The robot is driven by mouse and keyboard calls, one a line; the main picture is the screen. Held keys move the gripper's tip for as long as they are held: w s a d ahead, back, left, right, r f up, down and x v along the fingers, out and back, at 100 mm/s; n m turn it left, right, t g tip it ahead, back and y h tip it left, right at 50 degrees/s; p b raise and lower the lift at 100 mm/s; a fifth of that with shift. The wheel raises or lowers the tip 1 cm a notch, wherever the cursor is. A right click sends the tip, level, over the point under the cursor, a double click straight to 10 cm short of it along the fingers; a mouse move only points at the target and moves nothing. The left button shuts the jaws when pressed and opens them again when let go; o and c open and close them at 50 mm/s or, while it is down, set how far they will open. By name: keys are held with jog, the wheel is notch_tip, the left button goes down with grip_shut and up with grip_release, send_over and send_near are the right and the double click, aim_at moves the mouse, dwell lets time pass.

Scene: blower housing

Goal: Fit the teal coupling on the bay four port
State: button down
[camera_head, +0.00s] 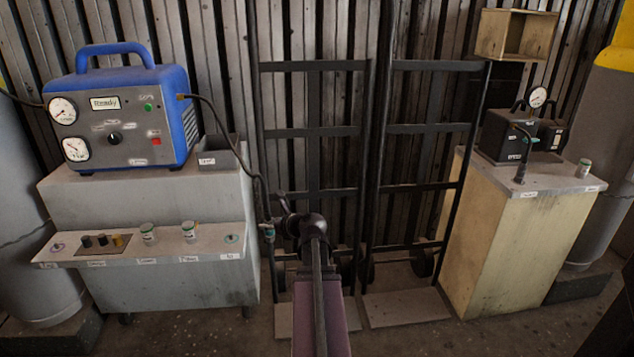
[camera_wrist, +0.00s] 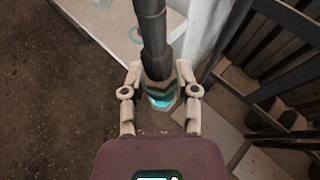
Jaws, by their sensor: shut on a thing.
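The teal coupling (camera_head: 268,231) is at the end of the black hose from the blue machine (camera_head: 128,112). My gripper (camera_wrist: 160,85) is shut on it in the wrist view, with a finger on each side of the dark hose end and the teal band (camera_wrist: 161,100) between them. In the head view the coupling hangs in the air just right of the grey bench's front shelf (camera_head: 170,250). A round port with a teal ring (camera_head: 231,239) is at the shelf's right end; it also shows in the wrist view (camera_wrist: 135,35). The port labels are too small to read surely.
Two capped jars (camera_head: 148,233) and a dark block with knobs (camera_head: 102,242) stand on the shelf. Black hand trucks (camera_head: 315,132) lean on the wall behind my arm. A cream cabinet (camera_head: 520,240) with a black unit (camera_head: 510,138) stands right.

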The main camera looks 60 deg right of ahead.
notch_tip(320, 180, up, 32)
jog(key=p, duration=3.1)
jog(key=shift+f, duration=0.2)
jog(key=shift+d, duration=0.1)
